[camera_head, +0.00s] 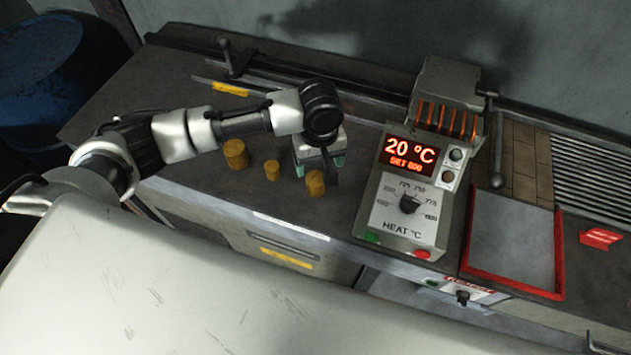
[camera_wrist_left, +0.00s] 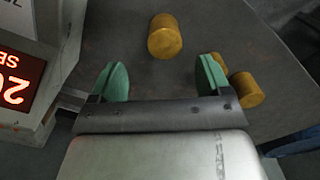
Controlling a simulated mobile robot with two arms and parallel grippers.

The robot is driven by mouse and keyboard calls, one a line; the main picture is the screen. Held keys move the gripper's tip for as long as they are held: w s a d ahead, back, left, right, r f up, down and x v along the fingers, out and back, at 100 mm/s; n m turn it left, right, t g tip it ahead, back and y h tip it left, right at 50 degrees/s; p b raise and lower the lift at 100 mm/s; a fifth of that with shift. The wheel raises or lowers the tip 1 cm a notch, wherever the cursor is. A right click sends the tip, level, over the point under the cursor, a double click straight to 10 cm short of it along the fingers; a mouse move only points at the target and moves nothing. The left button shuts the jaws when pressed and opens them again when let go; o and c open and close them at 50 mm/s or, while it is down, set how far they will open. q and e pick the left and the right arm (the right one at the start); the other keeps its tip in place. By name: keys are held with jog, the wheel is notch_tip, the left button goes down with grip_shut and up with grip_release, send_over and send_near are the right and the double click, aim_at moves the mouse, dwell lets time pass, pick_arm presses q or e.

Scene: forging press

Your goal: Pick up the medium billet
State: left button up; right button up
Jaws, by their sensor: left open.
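Three brass-coloured cylindrical billets stand on the dark bench top. The medium billet (camera_head: 315,183) is the right one in the head view, just in front of my left gripper (camera_head: 319,163). The large billet (camera_head: 235,154) is at the left and the small billet (camera_head: 271,170) is between them. In the left wrist view the medium billet (camera_wrist_left: 164,37) lies ahead of my left gripper (camera_wrist_left: 161,78), in line with the gap between its green pads. That gap is empty. The large billet (camera_wrist_left: 246,91) and partly hidden small billet (camera_wrist_left: 221,64) are beyond the right finger. My right gripper is not visible.
A heater control box (camera_head: 405,195) reading 20 °C stands close to the right of the gripper. A red-edged plate (camera_head: 512,240) is further right. A lever (camera_head: 232,60) is at the back left. A blue barrel (camera_head: 40,65) stands left of the bench.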

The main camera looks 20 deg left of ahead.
aim_at(316, 178)
pick_arm(q)
notch_tip(316, 178, down, 4)
jog(key=shift+f, duration=0.15)
jog(key=f, duration=0.1)
jog(key=f+p, duration=0.2)
jog(key=f, duration=0.1)
jog(key=shift+s+a+f, duration=0.1)
jog(key=shift+s+a, duration=0.05)
jog(key=shift+a, duration=0.15)
jog(key=shift+f, duration=0.5)
jog(key=shift+r, duration=0.1)
grip_shut()
